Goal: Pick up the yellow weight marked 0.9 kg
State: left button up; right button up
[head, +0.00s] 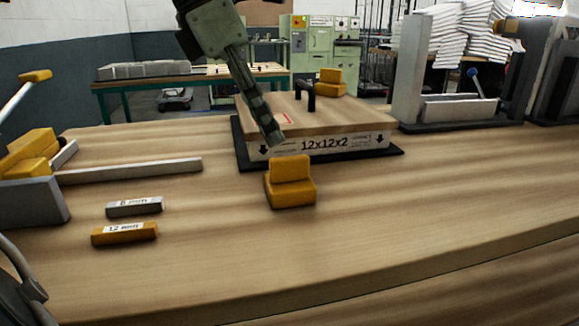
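A yellow stepped weight (290,190) stands on the wooden table in front of the box labelled 12x12x2 (345,143). A second yellow weight (330,85) sits on the wooden board (350,118) on top of that box. No 0.9 kg mark is readable on either weight. My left gripper (272,138) reaches down from the top, its tip in front of the board's near edge and just above and left of the nearer weight in the picture. Its fingers overlap side-on, so I cannot tell their opening. It holds nothing visible. My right gripper is out of view.
A grey 8 mm bar (135,207) and a yellow 12 mm bar (124,233) lie at the left. A metal fixture with yellow blocks (30,150) stands at the far left. A black handle (306,95) rises from the board. The table's front right is clear.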

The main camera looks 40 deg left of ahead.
aim_at(290, 157)
pick_arm(q)
jog(key=shift+y, duration=0.3)
jog(key=x, duration=0.7)
jog(key=shift+w+d+r, duration=0.2)
jog(key=shift+d, duration=0.1)
jog(key=shift+f, duration=0.2)
jog(key=shift+w, duration=0.1)
jog(key=shift+c, duration=0.6)
jog(key=c, duration=0.7)
grip_shut()
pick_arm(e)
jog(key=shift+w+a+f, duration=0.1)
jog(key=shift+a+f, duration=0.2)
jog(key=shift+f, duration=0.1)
pick_arm(q)
jog(key=shift+r, duration=0.1)
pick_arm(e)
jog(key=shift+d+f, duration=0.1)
